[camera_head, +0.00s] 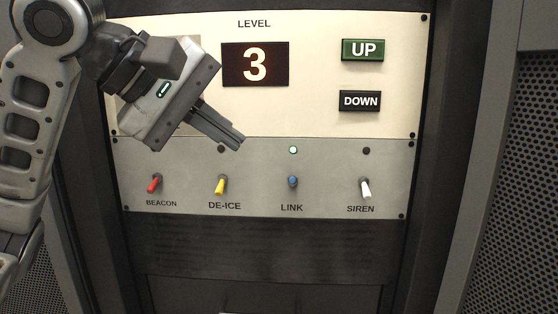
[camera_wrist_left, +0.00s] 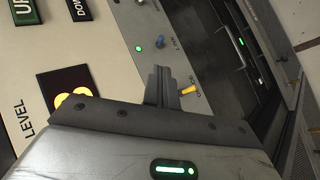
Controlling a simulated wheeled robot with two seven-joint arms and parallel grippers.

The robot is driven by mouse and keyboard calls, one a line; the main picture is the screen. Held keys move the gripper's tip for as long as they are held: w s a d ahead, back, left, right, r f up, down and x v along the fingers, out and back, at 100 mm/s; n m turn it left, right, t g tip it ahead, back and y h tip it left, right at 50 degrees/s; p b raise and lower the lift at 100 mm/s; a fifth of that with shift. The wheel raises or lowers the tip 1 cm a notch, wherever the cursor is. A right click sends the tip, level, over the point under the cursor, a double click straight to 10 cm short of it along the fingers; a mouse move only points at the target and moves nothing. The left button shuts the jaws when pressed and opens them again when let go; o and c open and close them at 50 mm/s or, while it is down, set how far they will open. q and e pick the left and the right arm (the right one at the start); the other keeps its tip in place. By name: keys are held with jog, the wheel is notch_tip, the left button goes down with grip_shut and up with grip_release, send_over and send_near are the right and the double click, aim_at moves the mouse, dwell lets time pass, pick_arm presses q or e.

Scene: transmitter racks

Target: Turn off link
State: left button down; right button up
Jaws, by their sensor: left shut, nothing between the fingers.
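The LINK switch is a toggle with a blue tip (camera_head: 292,182) on the grey lower panel, above its LINK label. It looks shorter than the other toggles, which tilt downward. The small lamp above it (camera_head: 293,150) is lit pale green. In the left wrist view the blue toggle (camera_wrist_left: 160,42) and the green lamp (camera_wrist_left: 139,49) show beyond my fingers. My left gripper (camera_head: 240,144) is shut and empty, up and left of the blue toggle and apart from it; its fingers also show in the left wrist view (camera_wrist_left: 160,72). My right gripper is out of view.
The same panel holds a red BEACON toggle (camera_head: 154,184), a yellow DE-ICE toggle (camera_head: 220,185) just below my fingers, and a white SIREN toggle (camera_head: 365,188). Above are a LEVEL display (camera_head: 255,64) reading 3, a green UP button (camera_head: 362,50) and a black DOWN button (camera_head: 360,101).

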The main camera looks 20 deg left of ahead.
aim_at(272, 166)
pick_arm(q)
jog(key=shift+s+a+r, duration=0.15)
jog(key=shift+s+r, duration=0.1)
jog(key=shift+r, duration=0.1)
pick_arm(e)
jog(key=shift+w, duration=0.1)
pick_arm(q)
jog(key=x, duration=1)
jog(key=shift+w, duration=0.1)
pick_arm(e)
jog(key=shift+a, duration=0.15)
